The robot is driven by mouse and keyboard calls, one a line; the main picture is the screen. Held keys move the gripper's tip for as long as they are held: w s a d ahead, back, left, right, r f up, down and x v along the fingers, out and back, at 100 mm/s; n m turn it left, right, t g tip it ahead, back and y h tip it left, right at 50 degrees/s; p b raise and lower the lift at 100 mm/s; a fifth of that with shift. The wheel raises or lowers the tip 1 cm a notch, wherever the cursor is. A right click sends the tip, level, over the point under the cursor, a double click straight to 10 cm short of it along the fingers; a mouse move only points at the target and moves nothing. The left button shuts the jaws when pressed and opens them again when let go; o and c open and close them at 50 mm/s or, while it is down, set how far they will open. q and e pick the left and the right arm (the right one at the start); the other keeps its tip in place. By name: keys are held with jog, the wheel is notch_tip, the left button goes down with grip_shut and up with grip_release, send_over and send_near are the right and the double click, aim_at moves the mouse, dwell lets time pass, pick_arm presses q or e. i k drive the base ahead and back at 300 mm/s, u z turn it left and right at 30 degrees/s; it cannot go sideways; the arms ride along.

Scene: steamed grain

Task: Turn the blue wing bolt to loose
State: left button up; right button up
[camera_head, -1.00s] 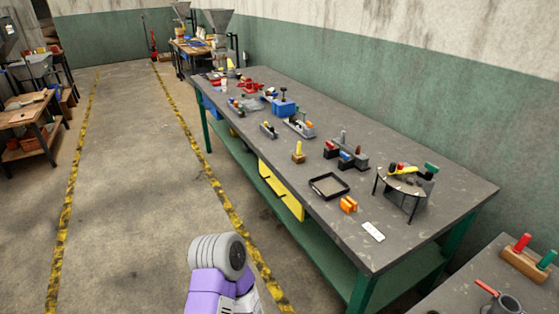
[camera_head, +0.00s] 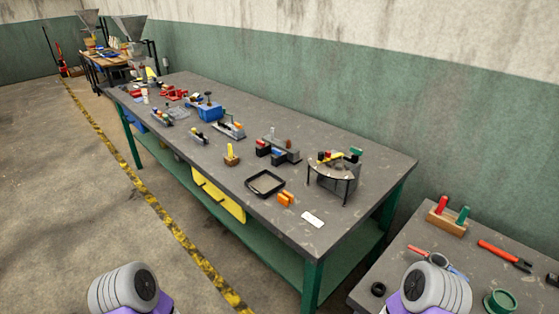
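I cannot make out a blue wing bolt for certain at this distance. A blue box-like fixture (camera_head: 210,113) with a dark knob on top stands on the long workbench (camera_head: 350,160), towards its far half. A small blue part (camera_head: 278,155) belongs to a dark fixture nearer the bench's middle. Only rounded grey and purple links of my two arms show at the bottom edge, left and right of centre. Both grippers are out of the picture, and my arms appear clear of the bench.
A black tray (camera_head: 265,193), orange blocks (camera_head: 285,198) and a round-topped stand (camera_head: 335,175) are on the bench's near half. A second table (camera_head: 405,248) with tools and a wooden block (camera_head: 447,222) is at the lower right. The floor left of the bench is clear.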

aim_at(277, 153)
jog(key=z, duration=0.1)
jog(key=k, duration=0.4)
jog(key=u, duration=1.55)
jog(key=i, duration=1.55)
jog(key=z, duration=0.55)
jog(key=i, duration=1.05)
jog(key=z, duration=1.1)
